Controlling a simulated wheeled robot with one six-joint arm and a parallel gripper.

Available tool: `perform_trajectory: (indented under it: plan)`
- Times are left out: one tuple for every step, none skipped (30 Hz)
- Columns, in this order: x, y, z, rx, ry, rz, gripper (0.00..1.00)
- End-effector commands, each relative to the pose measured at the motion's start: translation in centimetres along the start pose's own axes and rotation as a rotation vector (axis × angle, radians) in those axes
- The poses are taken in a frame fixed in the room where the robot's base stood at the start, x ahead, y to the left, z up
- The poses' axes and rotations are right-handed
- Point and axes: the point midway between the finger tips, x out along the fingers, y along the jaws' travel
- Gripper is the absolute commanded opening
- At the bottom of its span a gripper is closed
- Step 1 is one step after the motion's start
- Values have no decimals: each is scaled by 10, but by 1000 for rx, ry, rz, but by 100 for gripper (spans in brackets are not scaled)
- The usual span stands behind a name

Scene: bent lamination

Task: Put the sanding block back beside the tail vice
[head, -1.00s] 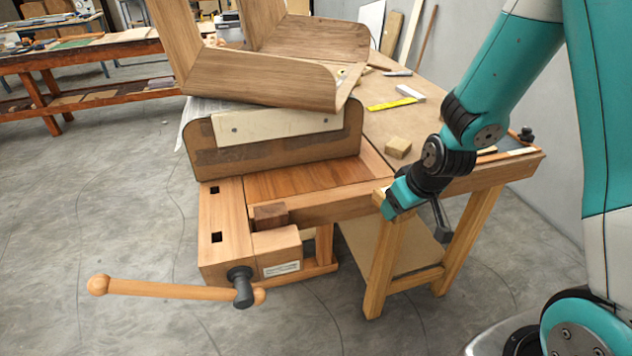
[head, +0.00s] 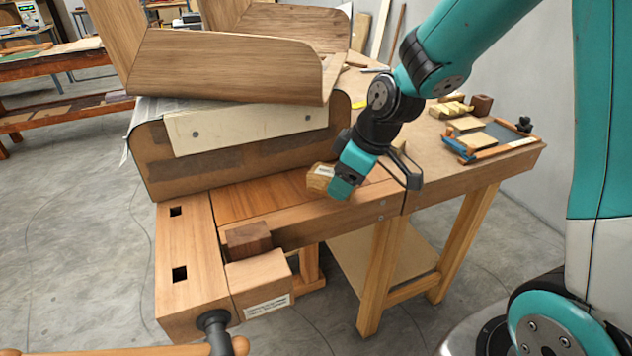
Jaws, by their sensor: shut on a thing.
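My gripper (head: 340,184) is shut on a small brown wooden block with a pale label, which I take for the sanding block (head: 319,178). It shows over the front strip of the bench top, to the right of the vice; I cannot tell whether it touches the bench. The gripper's teal end hides part of the block. The tail vice (head: 192,262) is at the near left end of the bench, with two dark square holes in its top. A dark wood block (head: 248,238) sits at its jaw.
The large bent wooden form (head: 240,152), with curved pieces on top, stands close left of the held block. The blue-edged tray (head: 520,143) and several small wood pieces lie at the bench's right.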

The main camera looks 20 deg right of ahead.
Motion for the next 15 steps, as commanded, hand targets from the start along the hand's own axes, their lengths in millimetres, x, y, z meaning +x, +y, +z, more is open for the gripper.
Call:
perform_trajectory:
  plan:
    - [4,-1,-12,-5,-1,-2,37]
    - [6,0,-18,-4,-1,-1,37]
    - [9,0,-24,-3,-1,-1,37]
    - [11,-1,-29,-2,-1,-1,37]
    - [12,-1,-32,-2,-1,-1,37]
    - [14,0,-35,-1,0,0,37]
    - [15,0,-37,-1,0,0,37]
    - [16,0,-39,0,0,0,37]
    - [17,0,-42,0,-1,0,37]
    - [18,0,-44,0,-1,-1,37]
    - [20,0,-48,-1,0,0,37]
    - [22,-1,-55,-2,0,0,37]
    - [30,-1,-48,3,-6,-3,37]
    - [35,-1,-45,3,-6,-3,37]
    - [41,0,-42,4,-6,-3,37]
